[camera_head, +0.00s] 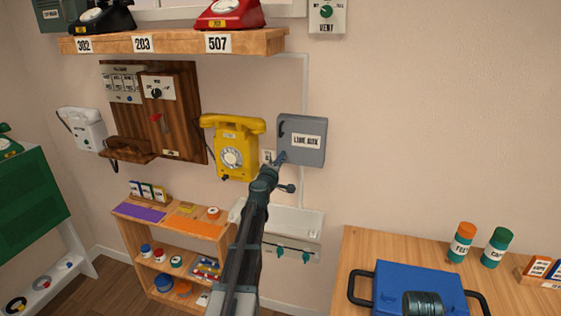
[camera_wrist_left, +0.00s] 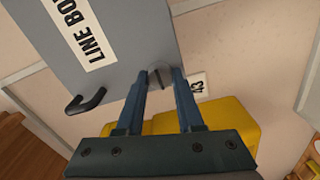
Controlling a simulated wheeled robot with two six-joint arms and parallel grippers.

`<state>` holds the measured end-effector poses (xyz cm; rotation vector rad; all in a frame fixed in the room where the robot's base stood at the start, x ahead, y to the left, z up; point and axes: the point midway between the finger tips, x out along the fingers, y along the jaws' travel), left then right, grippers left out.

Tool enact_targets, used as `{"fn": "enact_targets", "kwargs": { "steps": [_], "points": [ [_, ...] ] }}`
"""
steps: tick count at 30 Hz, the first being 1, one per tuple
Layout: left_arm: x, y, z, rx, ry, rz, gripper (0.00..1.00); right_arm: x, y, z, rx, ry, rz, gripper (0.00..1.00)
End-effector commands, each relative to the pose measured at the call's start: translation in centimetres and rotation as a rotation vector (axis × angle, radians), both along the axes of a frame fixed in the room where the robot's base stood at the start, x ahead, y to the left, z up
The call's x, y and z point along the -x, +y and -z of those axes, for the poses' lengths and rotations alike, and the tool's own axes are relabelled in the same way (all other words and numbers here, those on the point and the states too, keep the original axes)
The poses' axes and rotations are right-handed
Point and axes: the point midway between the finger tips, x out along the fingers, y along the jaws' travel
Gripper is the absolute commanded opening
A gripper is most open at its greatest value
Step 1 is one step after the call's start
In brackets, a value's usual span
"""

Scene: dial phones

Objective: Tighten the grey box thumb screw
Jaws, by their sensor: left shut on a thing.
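The grey box (camera_head: 315,155), labelled "LINE BOX", is fixed to the wall right of the yellow phone. It fills the upper left of the left wrist view (camera_wrist_left: 130,55). My left gripper (camera_head: 279,160) reaches up to the box's lower left corner. In the left wrist view its two fingers (camera_wrist_left: 161,80) stand on either side of a small round grey thumb screw (camera_wrist_left: 159,72) with a dark slot, at the box's edge. The fingers are shut on the screw. In the head view the gripper hides the screw.
The yellow phone (camera_head: 233,145) hangs close left of the box. A dark hook-like handle (camera_wrist_left: 86,101) sticks out by the box's edge. A shelf (camera_head: 170,45) with phones is above. A table (camera_head: 360,250) with a blue case (camera_head: 400,280) stands at right. The upper right wall is clear.

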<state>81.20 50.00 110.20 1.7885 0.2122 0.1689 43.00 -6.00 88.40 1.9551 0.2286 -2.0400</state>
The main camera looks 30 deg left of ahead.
Motion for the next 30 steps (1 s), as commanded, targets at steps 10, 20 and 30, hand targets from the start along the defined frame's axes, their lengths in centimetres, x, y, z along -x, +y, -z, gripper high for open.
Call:
{"fn": "enact_targets", "kwargs": {
  "steps": [10, 20, 30],
  "points": [
    [0.01, -0.12, -0.03, -0.32, 0.076, 0.002, 0.0, 0.0, 0.0, -0.03, 0.0, 0.0, 0.0, 0.5],
    [0.01, -0.17, -0.07, -0.625, 0.15, 0.002, 0.0, 0.0, 0.0, -0.07, 0.0, 0.0, 0.0, 0.5],
    [-0.01, -0.21, -0.09, -0.938, 0.225, 0.002, 0.0, 0.0, 0.0, -0.09, 0.0, 0.0, 0.0, 0.5]
  ]
}}
